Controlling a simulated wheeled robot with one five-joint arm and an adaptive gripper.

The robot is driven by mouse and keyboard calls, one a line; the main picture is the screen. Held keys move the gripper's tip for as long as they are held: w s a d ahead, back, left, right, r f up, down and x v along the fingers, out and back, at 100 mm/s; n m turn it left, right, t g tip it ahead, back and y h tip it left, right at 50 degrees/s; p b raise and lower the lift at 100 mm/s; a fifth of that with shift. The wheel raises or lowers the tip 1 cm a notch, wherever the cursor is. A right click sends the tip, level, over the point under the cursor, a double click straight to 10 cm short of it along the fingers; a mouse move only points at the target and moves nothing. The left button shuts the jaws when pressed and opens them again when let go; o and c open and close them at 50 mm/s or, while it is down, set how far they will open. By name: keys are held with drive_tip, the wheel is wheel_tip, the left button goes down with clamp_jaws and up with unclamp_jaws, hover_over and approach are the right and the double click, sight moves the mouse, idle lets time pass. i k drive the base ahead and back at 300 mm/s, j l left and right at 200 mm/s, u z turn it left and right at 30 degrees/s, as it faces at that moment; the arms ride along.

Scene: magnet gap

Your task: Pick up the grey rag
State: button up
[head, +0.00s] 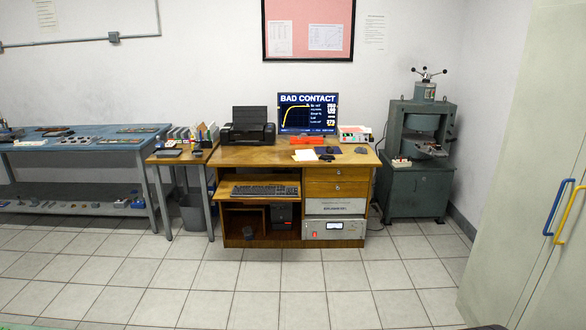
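I cannot pick out a grey rag with certainty. A small dark grey flat item (361,150) lies at the right end of the wooden desk (235,157); it is too small to tell whether it is cloth. A dark brownish flat item (56,132) lies on the blue workbench (88,147) at the left, also too small to name. My gripper is not in view.
The desk carries a printer (248,126), a monitor (308,114) and papers, with a keyboard (262,190) on its pull-out shelf. A grey-green press (420,145) stands right of it. A cabinet (535,170) stands at the far right. The tiled floor ahead is clear.

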sight(359, 149)
drive_tip(key=i+z, duration=0.1)
drive_tip(key=i, duration=0.8)
drive_tip(key=i+j+z, duration=0.15)
drive_tip(key=i, duration=0.7)
drive_tip(key=i+z, duration=0.3)
drive_tip(key=i, duration=0.3)
drive_tip(key=i+z, duration=0.25)
drive_tip(key=i, duration=0.4)
drive_tip(key=i+j+z, duration=0.3)
drive_tip(key=i, duration=0.3)
drive_tip(key=i+l+z, duration=0.1)
drive_tip(key=i, duration=0.7)
drive_tip(key=i+l, duration=0.25)
drive_tip(key=i, duration=0.5)
drive_tip(key=i+l+z, duration=0.15)
drive_tip(key=i, duration=0.65)
drive_tip(key=i+u, duration=0.45)
drive_tip(key=i+l+u, duration=0.25)
drive_tip(key=i+u, duration=0.25)
drive_tip(key=u, duration=4.95)
drive_tip(key=k+l, duration=0.05)
